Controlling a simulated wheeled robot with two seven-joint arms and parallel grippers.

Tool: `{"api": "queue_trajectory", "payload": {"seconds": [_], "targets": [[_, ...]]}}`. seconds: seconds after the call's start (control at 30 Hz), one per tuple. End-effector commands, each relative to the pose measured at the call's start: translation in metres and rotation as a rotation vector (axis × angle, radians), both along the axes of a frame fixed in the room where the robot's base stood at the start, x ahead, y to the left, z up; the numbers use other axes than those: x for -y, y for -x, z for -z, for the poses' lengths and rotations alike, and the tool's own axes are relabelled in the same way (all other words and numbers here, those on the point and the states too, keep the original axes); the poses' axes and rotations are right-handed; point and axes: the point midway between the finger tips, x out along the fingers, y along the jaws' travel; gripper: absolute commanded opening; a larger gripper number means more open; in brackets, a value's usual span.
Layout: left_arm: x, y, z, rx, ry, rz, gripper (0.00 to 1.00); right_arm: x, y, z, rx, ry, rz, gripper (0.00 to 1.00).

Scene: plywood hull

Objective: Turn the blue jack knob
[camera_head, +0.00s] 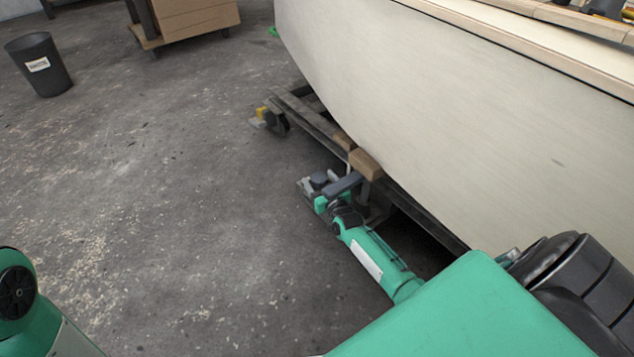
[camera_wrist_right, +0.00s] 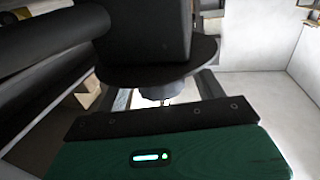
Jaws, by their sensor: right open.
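My right gripper (camera_head: 311,187) is at the end of the green arm in the head view, low beside the hull's cradle. It is open, and its fingers look small and partly overlapped there. A blue-grey bar (camera_head: 343,185) shows right beside it, under a wooden block; I cannot tell surely whether it belongs to the jack. In the right wrist view a small grey round part (camera_wrist_right: 160,91) sits beneath a black disc and block, just beyond my gripper's green housing. No clearly blue knob shows, and contact is not visible. My left gripper is out of view.
The pale hull (camera_head: 470,120) overhangs from the right, close above my right arm. The dark cradle frame (camera_head: 310,122) with a wooden block (camera_head: 365,164) and caster (camera_head: 277,121) runs beneath it. A black bin (camera_head: 38,66) stands far left.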

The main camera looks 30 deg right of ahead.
Motion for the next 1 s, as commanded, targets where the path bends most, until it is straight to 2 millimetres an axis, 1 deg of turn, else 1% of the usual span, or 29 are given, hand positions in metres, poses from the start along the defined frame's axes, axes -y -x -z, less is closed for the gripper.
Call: {"api": "queue_trajectory", "payload": {"seconds": [0.03, 0.2, 0.33, 0.57, 0.7, 0.8, 1.0], "targets": [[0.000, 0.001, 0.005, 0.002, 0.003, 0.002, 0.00, 0.001, -0.007, 0.003, 0.001, 0.001, 0.000, 0.70], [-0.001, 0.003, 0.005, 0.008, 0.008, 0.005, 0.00, 0.003, -0.020, 0.002, -0.001, 0.001, 0.000, 0.70], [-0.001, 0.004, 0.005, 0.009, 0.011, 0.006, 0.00, 0.003, -0.023, 0.000, -0.001, 0.001, -0.001, 0.70], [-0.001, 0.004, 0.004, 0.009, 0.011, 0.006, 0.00, 0.003, -0.023, 0.000, -0.001, 0.001, -0.001, 0.70], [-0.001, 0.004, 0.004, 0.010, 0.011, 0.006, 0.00, 0.003, -0.023, 0.000, -0.001, 0.001, -0.001, 0.42], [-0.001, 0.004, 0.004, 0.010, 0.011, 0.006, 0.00, 0.003, -0.023, 0.000, -0.001, 0.001, -0.001, 0.25], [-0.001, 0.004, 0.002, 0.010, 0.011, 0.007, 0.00, 0.003, -0.023, -0.001, -0.001, -0.001, 0.007, 0.25]]}}
